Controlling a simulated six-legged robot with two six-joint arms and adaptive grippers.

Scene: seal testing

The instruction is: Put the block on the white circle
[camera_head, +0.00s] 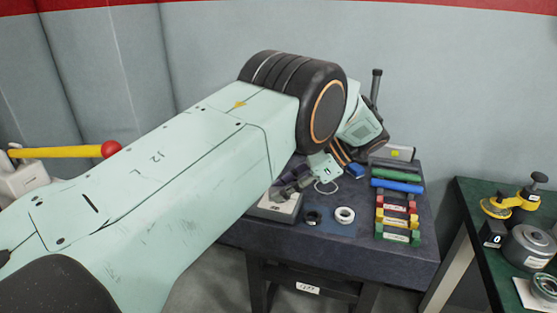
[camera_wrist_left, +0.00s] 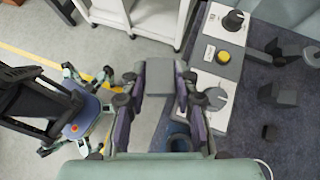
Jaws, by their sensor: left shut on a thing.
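My left gripper (camera_head: 292,183) reaches over the dark table from the left in the head view. In the left wrist view, my left gripper (camera_wrist_left: 160,84) is shut on a grey block (camera_wrist_left: 160,76), held between its two fingertips. The block is hard to make out in the head view among the dark fingers. The white circle (camera_head: 325,188) is a thin outline on the table, just right of the gripper and apart from it. A pale curved line at the lower right of the wrist view may be part of it. My right gripper is in neither view.
A white box with knobs (camera_wrist_left: 222,45) lies under the gripper. A black ring (camera_head: 313,217) and a white ring (camera_head: 344,215) lie in front of the circle. Coloured blocks (camera_head: 397,220) and a blue cylinder (camera_head: 397,186) stand on the right. A green-topped table (camera_head: 480,210) is farther right.

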